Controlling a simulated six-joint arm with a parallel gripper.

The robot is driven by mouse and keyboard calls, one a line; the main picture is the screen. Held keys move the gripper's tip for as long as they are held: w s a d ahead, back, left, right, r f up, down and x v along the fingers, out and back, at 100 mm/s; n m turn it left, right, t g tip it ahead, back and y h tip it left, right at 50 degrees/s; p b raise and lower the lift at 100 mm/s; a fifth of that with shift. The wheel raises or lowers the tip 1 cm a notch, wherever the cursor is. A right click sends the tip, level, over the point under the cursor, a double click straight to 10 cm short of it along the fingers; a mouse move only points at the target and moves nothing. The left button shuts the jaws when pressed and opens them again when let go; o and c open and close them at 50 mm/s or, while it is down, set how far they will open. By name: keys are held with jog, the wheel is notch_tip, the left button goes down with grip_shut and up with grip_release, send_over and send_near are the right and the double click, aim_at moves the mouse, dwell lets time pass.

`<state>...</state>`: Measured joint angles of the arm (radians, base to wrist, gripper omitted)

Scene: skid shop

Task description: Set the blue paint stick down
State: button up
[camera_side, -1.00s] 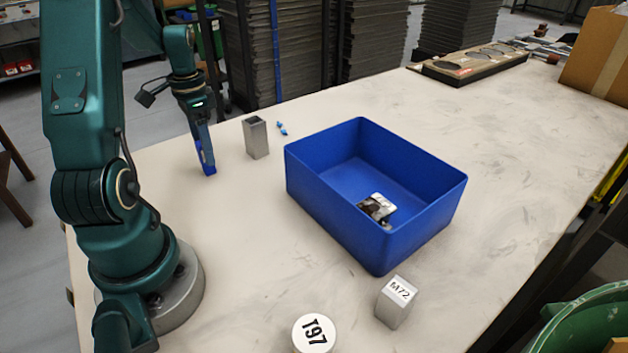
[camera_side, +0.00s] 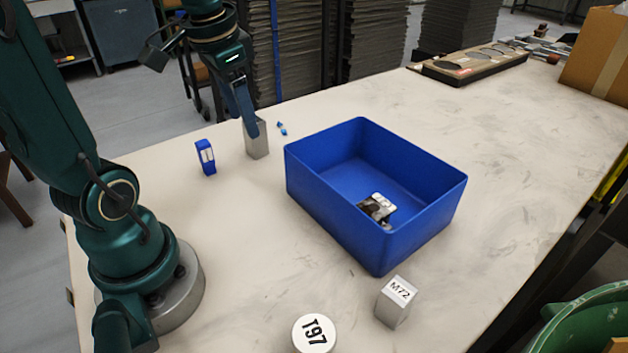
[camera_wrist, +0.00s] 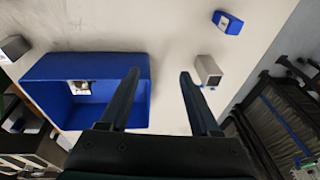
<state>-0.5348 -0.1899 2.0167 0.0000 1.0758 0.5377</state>
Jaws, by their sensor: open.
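A small slim blue stick (camera_side: 282,128) with a lighter band, which looks like the blue paint stick, lies on the table behind the grey square metal tube (camera_side: 256,140). In the wrist view a bit of blue (camera_wrist: 211,88) shows beside the tube (camera_wrist: 208,70). A blue block with a white label (camera_side: 206,157) stands left of the tube; it also shows in the wrist view (camera_wrist: 228,22). My gripper (camera_side: 252,132) is in front of the tube in the side view, its fingers (camera_wrist: 158,74) apart and nothing between them. Whether it touches the tube is unclear.
A blue open bin (camera_side: 420,225) stands right of the tube, with a small white-and-dark item (camera_side: 378,207) inside. A block marked M72 (camera_side: 396,302) and a round piece marked T97 (camera_side: 314,334) are in front.

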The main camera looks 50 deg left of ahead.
jog(key=s+d+f+t+h, duration=0.1)
jog(key=s+d+t, duration=0.2)
jog(key=d, duration=0.9)
jog(key=s, duration=0.2)
jog(key=shift+s, duration=0.3)
